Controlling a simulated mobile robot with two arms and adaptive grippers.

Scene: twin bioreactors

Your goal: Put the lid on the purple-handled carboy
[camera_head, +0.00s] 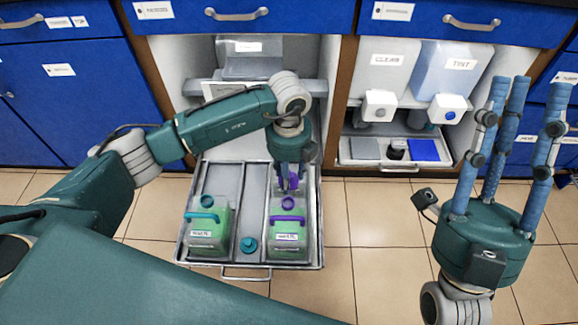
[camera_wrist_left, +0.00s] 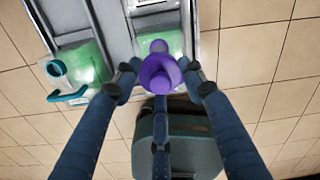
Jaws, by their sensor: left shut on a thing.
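The purple-handled carboy (camera_head: 289,228) is green and stands in the right part of the pulled-out tray, its purple neck facing up. My left gripper (camera_head: 290,180) is shut on the purple lid (camera_wrist_left: 160,74) and holds it just behind and above the carboy's neck in the head view. In the left wrist view the lid hides much of the green carboy (camera_wrist_left: 152,44), so the gap to the neck cannot be told. My right gripper (camera_head: 520,100) is open and empty, fingers pointing up, far to the right.
A teal-handled carboy (camera_head: 208,232) stands in the tray's left part, with a teal lid (camera_head: 249,245) lying near the middle. The metal tray (camera_head: 246,274) extends from the cabinet. Tiled floor right of the tray is clear.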

